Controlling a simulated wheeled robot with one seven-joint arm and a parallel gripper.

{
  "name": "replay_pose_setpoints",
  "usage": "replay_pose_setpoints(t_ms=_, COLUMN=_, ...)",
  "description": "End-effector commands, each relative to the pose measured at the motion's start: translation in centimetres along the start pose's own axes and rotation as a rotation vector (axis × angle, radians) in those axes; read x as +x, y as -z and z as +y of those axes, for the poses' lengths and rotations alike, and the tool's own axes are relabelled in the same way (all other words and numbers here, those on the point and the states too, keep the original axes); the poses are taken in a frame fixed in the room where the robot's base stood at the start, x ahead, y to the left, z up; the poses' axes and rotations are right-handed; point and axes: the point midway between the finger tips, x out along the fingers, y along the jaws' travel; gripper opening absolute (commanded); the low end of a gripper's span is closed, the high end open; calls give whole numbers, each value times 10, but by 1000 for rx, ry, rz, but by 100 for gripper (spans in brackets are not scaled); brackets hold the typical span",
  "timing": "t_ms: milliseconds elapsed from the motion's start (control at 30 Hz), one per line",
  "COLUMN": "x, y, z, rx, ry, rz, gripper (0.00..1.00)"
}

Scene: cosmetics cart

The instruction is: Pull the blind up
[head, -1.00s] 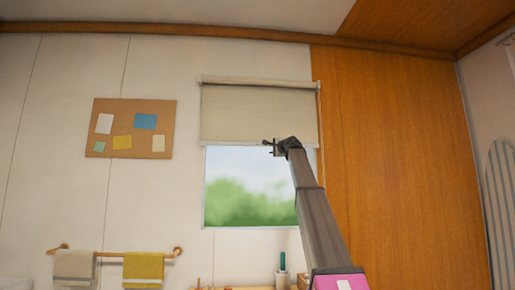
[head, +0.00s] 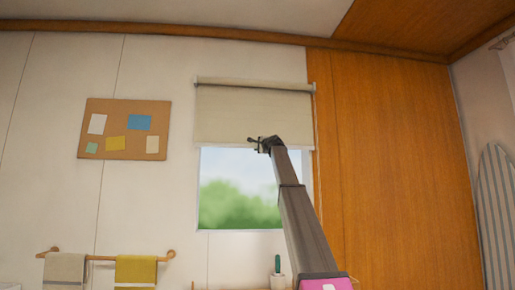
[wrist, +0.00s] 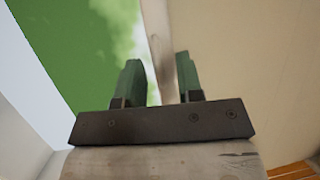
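The blind (head: 240,112) is a cream roller blind covering the upper part of the window (head: 240,190). Its bottom edge hangs level, above the bare glass. My gripper (head: 255,145) is at that bottom edge, right of its middle. In the wrist view, my gripper's two green fingers (wrist: 160,80) stand apart. The blind's pale bottom bar (wrist: 160,40) runs in line with the gap between them, with a bright gap beside the left finger. The blind's fabric (wrist: 220,60) fills the right side there. Whether the bar lies between the fingertips or just beyond them is unclear.
A cork board (head: 124,128) with notes hangs left of the window. A wooden panel (head: 390,170) is to the right.

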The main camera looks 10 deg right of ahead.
Motion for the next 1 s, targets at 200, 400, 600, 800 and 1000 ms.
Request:
replay_pose_setpoints(t_ms=200, x=6, y=0, z=0, rx=0, ry=0, rz=0, gripper=34)
replay_pose_setpoints(t_ms=400, x=6, y=0, z=0, rx=0, ry=0, rz=0, gripper=8)
replay_pose_setpoints(t_ms=600, x=6, y=0, z=0, rx=1, ry=0, rz=0, gripper=0)
replay_pose_setpoints(t_ms=800, x=9, y=1, z=-15, rx=2, ry=2, rz=0, gripper=0)
replay_pose_setpoints(t_ms=1000, x=16, y=4, z=-61, rx=2, ry=4, rz=0, gripper=0)
